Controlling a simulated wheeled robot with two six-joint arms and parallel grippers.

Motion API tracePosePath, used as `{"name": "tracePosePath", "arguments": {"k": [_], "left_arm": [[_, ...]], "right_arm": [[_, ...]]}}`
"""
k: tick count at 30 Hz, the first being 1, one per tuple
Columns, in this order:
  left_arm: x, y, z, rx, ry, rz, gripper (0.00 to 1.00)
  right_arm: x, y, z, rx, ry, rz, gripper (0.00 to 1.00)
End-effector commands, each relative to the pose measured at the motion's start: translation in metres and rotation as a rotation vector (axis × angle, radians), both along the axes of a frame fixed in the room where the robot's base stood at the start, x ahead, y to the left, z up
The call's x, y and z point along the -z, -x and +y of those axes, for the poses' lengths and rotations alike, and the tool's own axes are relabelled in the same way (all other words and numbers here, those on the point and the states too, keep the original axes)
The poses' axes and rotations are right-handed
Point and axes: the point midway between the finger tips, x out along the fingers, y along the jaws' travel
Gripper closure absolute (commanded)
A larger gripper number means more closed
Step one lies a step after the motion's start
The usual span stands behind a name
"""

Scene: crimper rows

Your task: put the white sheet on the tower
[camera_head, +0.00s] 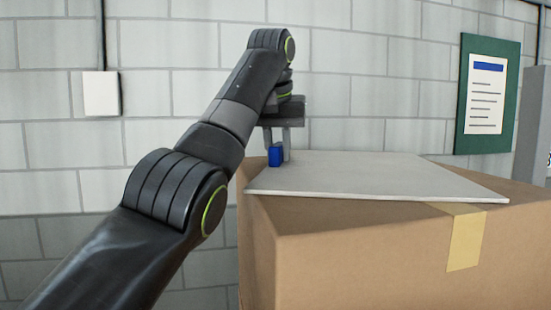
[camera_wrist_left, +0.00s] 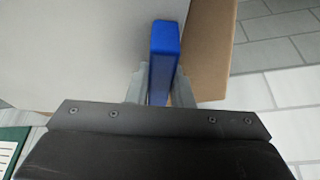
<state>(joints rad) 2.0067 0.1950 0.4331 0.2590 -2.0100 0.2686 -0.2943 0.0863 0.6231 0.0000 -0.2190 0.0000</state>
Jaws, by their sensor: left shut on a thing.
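The white sheet (camera_head: 370,178) is a thin, flat, pale grey-white panel over the top of a cardboard box (camera_head: 330,265). It looks level; I cannot tell whether it rests fully on the box. My left gripper (camera_head: 279,148) is at the sheet's far left edge, pointing down, shut on a small blue block (camera_head: 275,157). In the left wrist view the blue block (camera_wrist_left: 163,50) stands between the two fingers, at the edge of the sheet (camera_wrist_left: 70,50). Whether the block is fixed to the sheet is unclear. No separate tower is clearly seen. My right gripper is out of view.
A strip of yellow tape (camera_head: 466,240) runs down the box's front. Behind is a block wall with a white switch box (camera_head: 101,93) and a green notice board (camera_head: 510,100). A grey upright (camera_head: 532,125) stands at the right edge. Tiled floor (camera_wrist_left: 280,55) shows beside the box.

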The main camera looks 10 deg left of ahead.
Motion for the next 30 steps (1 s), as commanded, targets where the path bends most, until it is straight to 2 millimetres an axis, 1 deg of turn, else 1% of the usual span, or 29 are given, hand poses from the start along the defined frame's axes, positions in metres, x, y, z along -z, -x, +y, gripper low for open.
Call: {"name": "tracePosePath", "arguments": {"k": [5,9,10,14,24,26,30], "left_arm": [[-0.002,0.0,-0.001,0.001,0.001,-0.002,1.0],[0.002,0.0,-0.001,0.001,0.001,-0.002,1.0],[0.001,0.0,-0.001,0.001,0.0,-0.001,0.76],[0.0,0.0,-0.001,0.001,0.0,-0.001,0.59],[-0.002,0.0,0.0,0.001,0.0,-0.001,0.58],[-0.006,0.001,0.0,0.001,0.0,-0.002,0.58],[-0.025,0.009,-0.001,0.0,0.0,-0.003,0.58]], "right_arm": [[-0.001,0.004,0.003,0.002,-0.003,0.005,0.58],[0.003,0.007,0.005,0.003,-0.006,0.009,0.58],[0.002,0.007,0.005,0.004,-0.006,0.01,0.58],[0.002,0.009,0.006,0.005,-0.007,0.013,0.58],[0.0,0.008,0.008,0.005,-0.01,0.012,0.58],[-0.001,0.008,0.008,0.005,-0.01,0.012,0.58],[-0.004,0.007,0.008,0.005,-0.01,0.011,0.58]]}}
